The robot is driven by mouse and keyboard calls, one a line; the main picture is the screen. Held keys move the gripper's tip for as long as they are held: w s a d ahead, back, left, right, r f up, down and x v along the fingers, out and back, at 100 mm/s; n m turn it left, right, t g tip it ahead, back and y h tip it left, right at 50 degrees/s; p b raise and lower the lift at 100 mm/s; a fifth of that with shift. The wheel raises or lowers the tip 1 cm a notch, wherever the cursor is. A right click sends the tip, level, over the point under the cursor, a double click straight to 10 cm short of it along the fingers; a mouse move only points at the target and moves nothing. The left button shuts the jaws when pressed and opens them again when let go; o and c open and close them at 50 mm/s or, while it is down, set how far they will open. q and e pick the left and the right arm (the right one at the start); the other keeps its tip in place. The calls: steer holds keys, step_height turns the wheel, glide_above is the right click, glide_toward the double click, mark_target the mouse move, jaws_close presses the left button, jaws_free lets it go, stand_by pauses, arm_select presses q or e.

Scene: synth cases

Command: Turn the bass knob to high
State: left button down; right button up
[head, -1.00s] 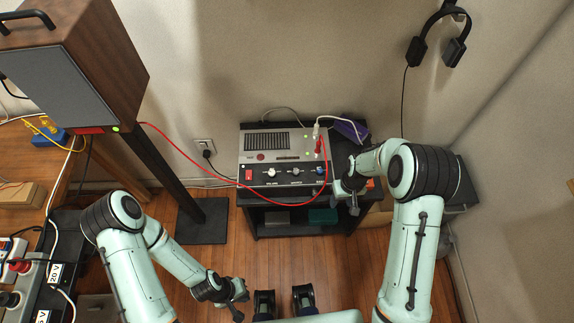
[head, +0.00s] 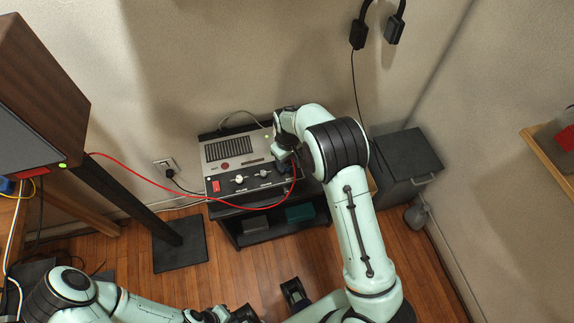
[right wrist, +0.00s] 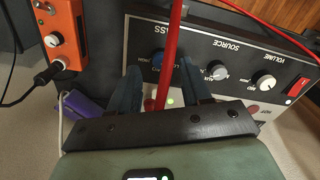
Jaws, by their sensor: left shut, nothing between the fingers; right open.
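The grey amplifier (head: 232,165) stands on a black stand. Its volume knob (head: 240,179) and source knob (head: 265,174) show in the head view; the bass knob is not clear there behind my right gripper (head: 285,158). In the right wrist view, the blue bass knob (right wrist: 157,62) lies between and beyond my open fingers (right wrist: 160,82). A red cable (right wrist: 170,45) crosses between the fingers, partly in front of the knob. I cannot tell the knob's pointer or whether the fingers touch it. My left gripper (head: 236,315) is shut and empty at the bottom edge.
An orange box (right wrist: 62,30) with a black plug and a purple item (right wrist: 82,108) lie beside the amplifier in the right wrist view. The red power switch (right wrist: 298,87) is at the panel's far end. A dark cabinet (head: 405,160) stands right; a speaker (head: 40,90) stands left.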

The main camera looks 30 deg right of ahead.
mark_target(287, 167)
steer(key=shift+f, duration=1.55)
steer(key=shift+c, duration=0.3)
jaws_close()
